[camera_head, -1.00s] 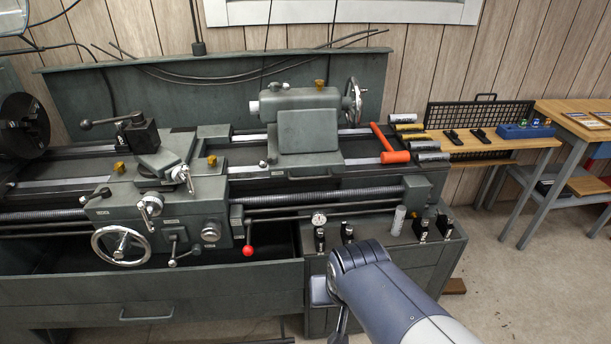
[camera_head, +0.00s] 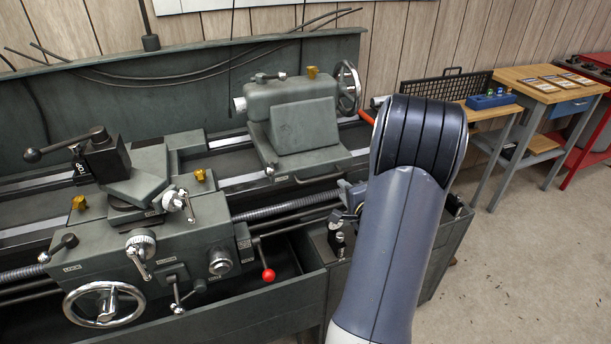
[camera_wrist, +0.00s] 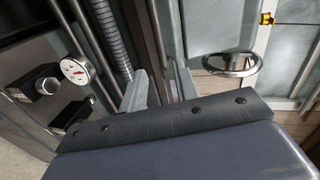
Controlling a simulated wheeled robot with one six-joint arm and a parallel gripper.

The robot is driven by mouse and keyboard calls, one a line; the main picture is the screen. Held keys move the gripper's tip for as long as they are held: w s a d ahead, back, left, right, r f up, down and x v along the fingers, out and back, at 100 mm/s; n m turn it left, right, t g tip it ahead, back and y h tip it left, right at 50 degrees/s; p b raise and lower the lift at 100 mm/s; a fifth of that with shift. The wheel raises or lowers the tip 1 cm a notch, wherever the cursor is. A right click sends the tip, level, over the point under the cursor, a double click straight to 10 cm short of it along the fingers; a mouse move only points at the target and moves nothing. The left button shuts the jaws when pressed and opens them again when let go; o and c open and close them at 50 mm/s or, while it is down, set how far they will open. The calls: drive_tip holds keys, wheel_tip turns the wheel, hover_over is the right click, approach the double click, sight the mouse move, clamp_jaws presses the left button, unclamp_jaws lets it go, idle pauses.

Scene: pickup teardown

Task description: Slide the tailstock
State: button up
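The tailstock (camera_head: 295,112) is a grey-green block on the lathe bed rails (camera_head: 225,174), right of the carriage, with a yellow knob on top. Its chrome handwheel (camera_head: 348,88) is on its right end. In the wrist view the tailstock's pale side (camera_wrist: 203,25) and handwheel (camera_wrist: 231,65) show at upper right. My gripper is low in front of the bed's right end, below and right of the tailstock and apart from it, mostly hidden by my arm in the head view. In the wrist view my gripper (camera_wrist: 160,88) has two separated fingers with nothing visibly held.
The carriage (camera_head: 150,225) with a red-knobbed lever (camera_head: 268,275) is left of the tailstock. A dial gauge (camera_wrist: 75,69) and leadscrew (camera_wrist: 110,35) show in the wrist view. A hammer's red handle (camera_head: 366,117) lies behind my arm. Wooden benches and open floor are on the right.

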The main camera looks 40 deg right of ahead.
sight(327, 177)
drive_tip(key=shift+m+t, duration=0.3)
drive_tip(key=x, duration=0.5)
drive_tip(key=p+x, duration=0.1)
drive_tip(key=x, duration=0.5)
drive_tip(key=shift+w+a+f, duration=0.15)
drive_tip(key=shift+f, duration=0.1)
drive_tip(key=shift+c, duration=0.2)
clamp_jaws()
